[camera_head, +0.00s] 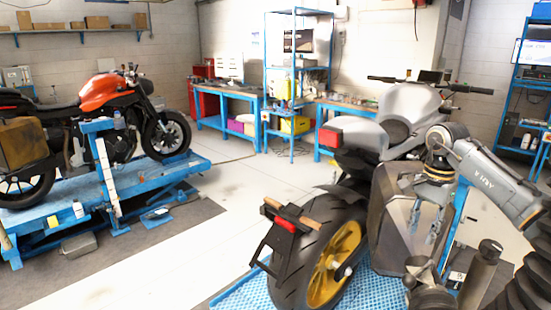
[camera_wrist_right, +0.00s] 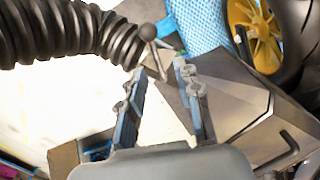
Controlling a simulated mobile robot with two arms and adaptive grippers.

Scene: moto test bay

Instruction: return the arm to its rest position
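My right arm (camera_head: 495,182) reaches in from the right edge in the head view, in front of the grey motorcycle. Its right gripper (camera_head: 424,232) points down beside the motorcycle's grey side case (camera_head: 388,222). In the right wrist view, the gripper (camera_wrist_right: 161,70) has its two fingers spread apart with nothing between them. The side case shows there close to the right finger (camera_wrist_right: 235,95); I cannot tell whether they touch. My left gripper is in neither view.
The grey motorcycle (camera_head: 405,105) stands close by, its rear wheel (camera_head: 330,262) over a blue mat (camera_head: 240,292). An orange motorcycle (camera_head: 105,90) stands on a blue lift (camera_head: 185,172) at left. Blue workbenches (camera_head: 345,106) line the back. The middle floor (camera_head: 240,190) is clear.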

